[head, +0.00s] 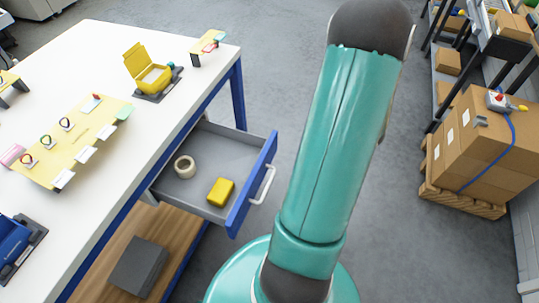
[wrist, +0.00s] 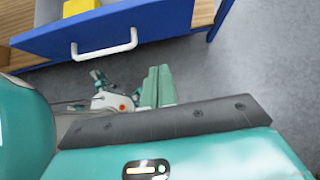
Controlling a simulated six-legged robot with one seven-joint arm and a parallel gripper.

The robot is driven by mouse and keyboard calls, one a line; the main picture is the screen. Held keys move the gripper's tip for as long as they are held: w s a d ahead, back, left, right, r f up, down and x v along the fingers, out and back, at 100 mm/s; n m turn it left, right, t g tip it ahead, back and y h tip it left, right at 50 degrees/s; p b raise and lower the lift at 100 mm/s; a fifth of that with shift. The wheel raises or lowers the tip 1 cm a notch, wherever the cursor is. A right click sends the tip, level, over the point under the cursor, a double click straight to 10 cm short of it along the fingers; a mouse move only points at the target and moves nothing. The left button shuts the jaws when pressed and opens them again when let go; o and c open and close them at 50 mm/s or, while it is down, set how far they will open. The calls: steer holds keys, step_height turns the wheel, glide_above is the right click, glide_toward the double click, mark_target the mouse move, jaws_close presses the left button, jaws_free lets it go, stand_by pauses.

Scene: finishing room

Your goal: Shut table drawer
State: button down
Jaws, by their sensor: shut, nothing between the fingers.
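The table drawer (head: 210,150) stands pulled out from the white table's right side in the head view. Its grey tray holds a cream tape roll (head: 185,166) and a yellow block (head: 221,191). The blue drawer front carries a white bar handle (head: 264,186). In the wrist view the blue drawer front (wrist: 170,22) and the handle (wrist: 104,46) are at the top. My gripper (wrist: 158,70) has its green fingers together and empty, below and right of the handle in that picture, apart from it. The head view shows my arm but not the gripper.
The white table (head: 150,50) bears a yellow board with small items, a yellow open box and a blue case. A dark grey block (head: 140,267) lies on the wooden lower shelf. Cardboard boxes on a pallet (head: 465,200) and a rack stand right. Grey floor between is clear.

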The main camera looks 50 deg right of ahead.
glide_toward(271, 157)
steer(key=x, duration=0.5)
steer(key=shift+s+d+f, duration=0.1)
steer(key=shift+s+f, duration=0.1)
steer(key=shift+f, duration=0.3)
steer(key=shift+w, duration=0.45)
steer(key=shift+w, duration=0.1)
